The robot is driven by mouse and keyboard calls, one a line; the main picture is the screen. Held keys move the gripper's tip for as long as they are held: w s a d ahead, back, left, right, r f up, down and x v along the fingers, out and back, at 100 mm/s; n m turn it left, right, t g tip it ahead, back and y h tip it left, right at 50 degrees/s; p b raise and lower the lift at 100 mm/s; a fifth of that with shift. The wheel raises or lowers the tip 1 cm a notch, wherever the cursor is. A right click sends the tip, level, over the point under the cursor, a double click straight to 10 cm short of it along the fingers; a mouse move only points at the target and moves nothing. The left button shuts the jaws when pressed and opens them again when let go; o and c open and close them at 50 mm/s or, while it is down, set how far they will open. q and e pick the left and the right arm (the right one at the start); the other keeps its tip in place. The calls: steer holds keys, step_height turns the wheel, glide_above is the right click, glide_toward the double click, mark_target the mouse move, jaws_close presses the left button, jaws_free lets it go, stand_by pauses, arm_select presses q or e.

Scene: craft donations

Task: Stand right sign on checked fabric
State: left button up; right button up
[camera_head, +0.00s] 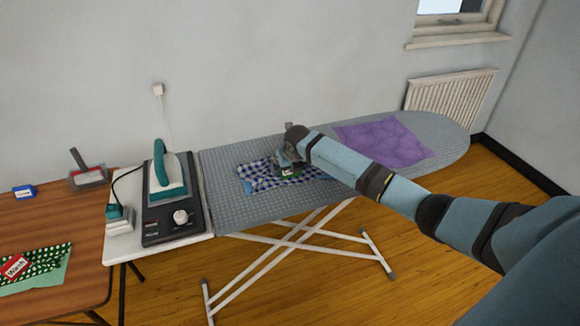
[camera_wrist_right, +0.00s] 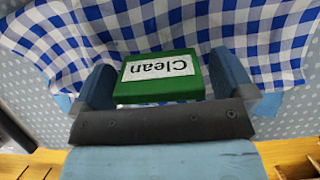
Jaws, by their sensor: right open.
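The green sign (camera_wrist_right: 160,92) labelled "Clean" rests on the blue-and-white checked fabric (camera_wrist_right: 200,22), its label upside down in the wrist view. My right gripper (camera_wrist_right: 163,65) is open, with one finger on each side of the sign; I cannot tell whether the fingers touch it. In the head view the gripper (camera_head: 289,163) is low over the checked fabric (camera_head: 258,177), which lies rumpled on the ironing board. Only a little of the green sign (camera_head: 293,176) shows there below the gripper. My left gripper is not in view.
The grey dotted ironing board (camera_head: 237,207) also holds a purple cloth (camera_head: 385,142). A teal iron (camera_head: 166,178) stands on its station at left. The wooden table (camera_head: 75,223) holds a red "Wash" sign (camera_head: 15,267), green checked fabric (camera_head: 50,262) and a blue block (camera_head: 24,191).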

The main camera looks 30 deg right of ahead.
steer(key=shift+r, duration=0.25)
steer(key=v, duration=1.2)
steer(key=shift+r, duration=0.3)
